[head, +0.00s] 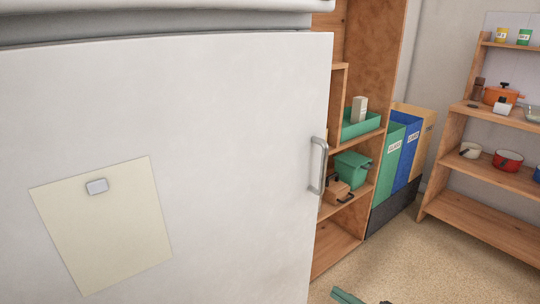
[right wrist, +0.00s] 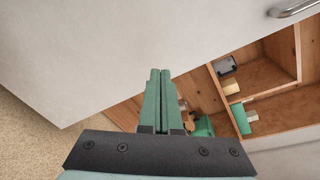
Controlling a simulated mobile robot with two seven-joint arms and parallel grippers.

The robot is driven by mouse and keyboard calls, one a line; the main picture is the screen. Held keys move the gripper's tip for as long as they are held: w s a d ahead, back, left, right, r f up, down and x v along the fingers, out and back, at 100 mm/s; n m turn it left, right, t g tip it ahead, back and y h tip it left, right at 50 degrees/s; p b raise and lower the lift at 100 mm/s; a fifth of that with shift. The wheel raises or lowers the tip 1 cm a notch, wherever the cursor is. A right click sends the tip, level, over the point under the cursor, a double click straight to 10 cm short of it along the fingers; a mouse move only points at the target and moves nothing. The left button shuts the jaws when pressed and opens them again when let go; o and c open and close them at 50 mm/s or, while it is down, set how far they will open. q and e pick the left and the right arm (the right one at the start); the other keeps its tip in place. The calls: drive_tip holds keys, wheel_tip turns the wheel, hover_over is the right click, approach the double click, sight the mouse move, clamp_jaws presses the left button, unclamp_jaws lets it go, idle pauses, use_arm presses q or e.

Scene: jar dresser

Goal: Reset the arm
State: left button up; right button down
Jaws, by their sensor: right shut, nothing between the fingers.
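My right gripper (right wrist: 158,100) fills the lower middle of the right wrist view. Its two green fingers lie together, shut with nothing between them. In the head view only a small green part of it (head: 346,297) shows at the bottom edge, low over the floor and right of the big white door. In the right wrist view the white door and wooden shelves lie beyond the fingers, and the fingers appear clear of them. My left gripper is in neither view.
The white door (head: 230,140) with its metal handle (head: 318,165) fills the head view's left. Behind it stands a wooden shelf (head: 375,45) with green bins. Blue and green bins (head: 408,150) and another wooden shelf (head: 475,208) stand right. Beige floor (head: 420,265) is clear between.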

drive_tip(key=s+a+f+n+g+h, duration=0.25)
drive_tip(key=s+f+n+h, duration=0.45)
drive_tip(key=s+f+n, duration=1.2)
use_arm(q)
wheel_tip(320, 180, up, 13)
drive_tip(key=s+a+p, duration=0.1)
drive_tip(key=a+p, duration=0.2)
drive_tip(key=p, duration=1.5)
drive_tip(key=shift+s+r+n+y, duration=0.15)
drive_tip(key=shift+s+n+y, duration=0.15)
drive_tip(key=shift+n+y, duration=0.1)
use_arm(e)
wheel_tip(320, 180, up, 17)
drive_tip(key=d+n, duration=0.1)
drive_tip(key=d, duration=0.1)
drive_tip(key=shift+s+f+g, duration=0.15)
drive_tip(key=shift+s+g, duration=0.1)
drive_tip(key=shift+g, duration=0.2)
